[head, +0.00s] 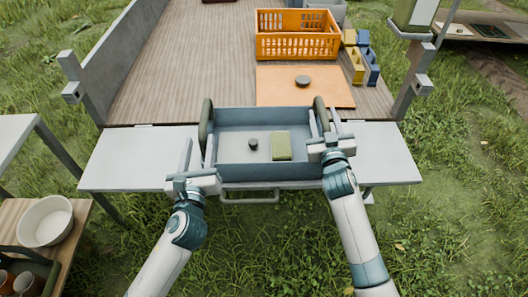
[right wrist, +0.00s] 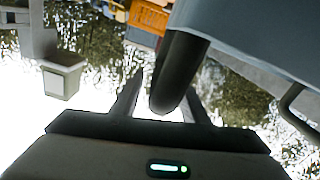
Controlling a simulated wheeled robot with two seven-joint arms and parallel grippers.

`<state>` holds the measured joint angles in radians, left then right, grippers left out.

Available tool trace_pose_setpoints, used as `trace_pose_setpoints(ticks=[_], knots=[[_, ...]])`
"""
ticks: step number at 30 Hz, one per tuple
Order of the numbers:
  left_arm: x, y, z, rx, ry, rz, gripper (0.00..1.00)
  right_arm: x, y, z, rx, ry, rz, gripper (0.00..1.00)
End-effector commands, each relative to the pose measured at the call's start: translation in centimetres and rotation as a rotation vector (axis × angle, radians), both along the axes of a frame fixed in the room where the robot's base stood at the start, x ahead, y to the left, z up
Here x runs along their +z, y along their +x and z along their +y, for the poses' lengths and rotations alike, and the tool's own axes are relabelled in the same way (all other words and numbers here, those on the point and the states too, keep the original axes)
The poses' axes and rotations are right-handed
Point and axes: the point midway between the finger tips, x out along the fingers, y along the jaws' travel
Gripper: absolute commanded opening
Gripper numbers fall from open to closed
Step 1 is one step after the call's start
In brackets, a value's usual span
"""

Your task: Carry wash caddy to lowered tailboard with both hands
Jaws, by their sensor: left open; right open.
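The wash caddy (head: 265,177) is a blue-grey open tray with a dark upright grip at each end. It appears to rest level on the pale grey lowered tailboard (head: 385,160). Inside lie a small dark round thing (head: 253,144) and a green block (head: 281,146). My left gripper (head: 198,155) is open at the caddy's left end, near the left grip (head: 206,118). My right gripper (head: 324,124) is open at the right end. In the right wrist view, the right grip (right wrist: 178,75) shows between its spread fingers (right wrist: 160,100); contact cannot be told.
Behind the caddy, the wooden bed holds an orange board (head: 285,93) with a dark round piece, an orange crate (head: 297,51), and yellow and blue containers (head: 361,62). Posts (head: 409,80) flank the bed. A white bowl (head: 46,222) stands on a bench at left.

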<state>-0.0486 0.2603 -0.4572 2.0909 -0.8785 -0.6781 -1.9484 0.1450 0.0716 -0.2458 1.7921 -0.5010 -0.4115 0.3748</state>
Motion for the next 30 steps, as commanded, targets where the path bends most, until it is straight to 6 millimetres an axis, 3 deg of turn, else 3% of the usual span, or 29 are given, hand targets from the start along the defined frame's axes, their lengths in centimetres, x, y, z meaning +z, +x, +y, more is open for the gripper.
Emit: trace_pose_setpoints(ticks=[11, 17, 30], knots=[[0.0, -0.1, 0.0, 0.0, 0.0, 0.0, 0.4, 0.0, -0.1, 0.0, 0.0, 0.0, 0.0, 0.41], [0.0, 0.0, 0.0, 0.0, 0.0, 0.0, 0.4, 0.0, -1.0, 0.0, 0.0, 0.0, 0.0, 0.41], [0.0, 0.0, 0.0, 0.0, 0.0, 0.0, 0.4, -0.1, -7.9, -0.3, 0.0, 0.002, 0.002, 0.41]])
